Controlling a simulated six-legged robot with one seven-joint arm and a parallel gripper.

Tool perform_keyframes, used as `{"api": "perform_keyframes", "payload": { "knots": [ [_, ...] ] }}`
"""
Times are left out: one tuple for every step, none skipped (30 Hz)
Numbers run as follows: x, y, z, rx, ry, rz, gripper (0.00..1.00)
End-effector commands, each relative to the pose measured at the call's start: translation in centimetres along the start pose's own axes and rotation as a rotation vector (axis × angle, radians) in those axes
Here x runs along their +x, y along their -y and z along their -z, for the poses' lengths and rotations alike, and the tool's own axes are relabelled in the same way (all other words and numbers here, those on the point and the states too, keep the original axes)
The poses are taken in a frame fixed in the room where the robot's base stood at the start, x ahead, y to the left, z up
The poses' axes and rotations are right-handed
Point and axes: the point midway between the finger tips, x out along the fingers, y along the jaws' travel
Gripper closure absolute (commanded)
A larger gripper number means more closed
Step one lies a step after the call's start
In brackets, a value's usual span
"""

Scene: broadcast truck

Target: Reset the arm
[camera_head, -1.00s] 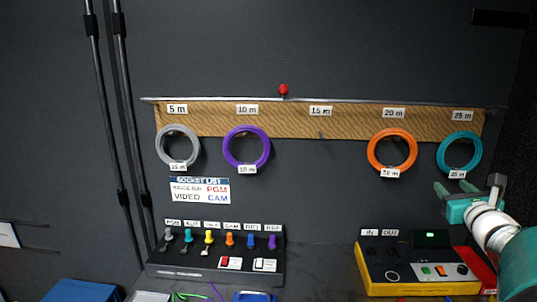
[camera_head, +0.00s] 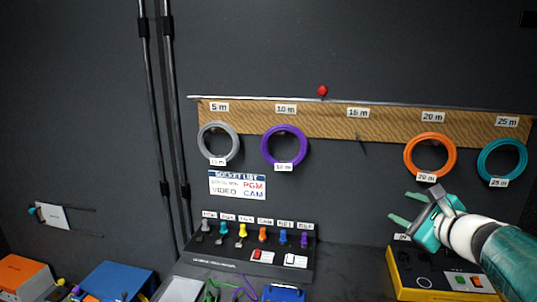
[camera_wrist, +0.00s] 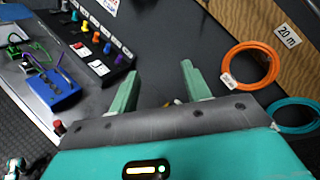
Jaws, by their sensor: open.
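My gripper (camera_head: 402,208) is at the right in the head view, in front of the wall and above the yellow tester box. Its jaws are apart and nothing is between them. In the wrist view the two green fingers (camera_wrist: 160,88) stand open, with the dark wall and bench behind them. My arm reaches in from the lower right corner and covers part of the yellow box (camera_head: 412,284) and its labels.
The 15 m place is bare. A black socket panel (camera_head: 215,262) stands on the bench. A blue box (camera_head: 115,281) is at lower left.

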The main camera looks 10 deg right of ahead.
Motion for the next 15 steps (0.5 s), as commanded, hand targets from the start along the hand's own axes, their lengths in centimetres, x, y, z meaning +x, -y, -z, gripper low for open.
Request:
{"api": "perform_keyframes", "payload": {
  "knots": [
    [0.2, -3.0, -2.3, -0.12, 0.02, -0.089, 0.52],
    [0.1, -4.8, -3.3, -0.194, 0.027, -0.142, 0.52],
    [-0.1, -7.1, -4.4, -0.296, 0.039, -0.211, 0.52],
    [-0.3, -8.9, -5.1, -0.374, 0.049, -0.262, 0.52],
    [-0.7, -10.5, -5.8, -0.452, 0.059, -0.31, 0.52],
    [-1.2, -12.7, -6.6, -0.558, 0.073, -0.374, 0.52],
    [-1.7, -14.2, -7.0, -0.639, 0.085, -0.419, 0.52],
    [-2.2, -15.7, -7.4, -0.719, 0.096, -0.464, 0.52],
    [-3.0, -17.5, -7.7, -0.828, 0.113, -0.522, 0.52],
    [-3.7, -18.8, -7.9, -0.911, 0.126, -0.564, 0.52],
    [-4.4, -20.0, -8.0, -0.993, 0.14, -0.604, 0.52],
    [-5.3, -21.5, -8.1, -1.104, 0.157, -0.655, 0.52],
    [-6.0, -22.6, -8.0, -1.189, 0.171, -0.693, 0.52],
    [-6.7, -23.5, -7.9, -1.274, 0.183, -0.728, 0.52],
    [-7.6, -24.6, -7.7, -1.389, 0.199, -0.774, 0.52]
  ]
}}
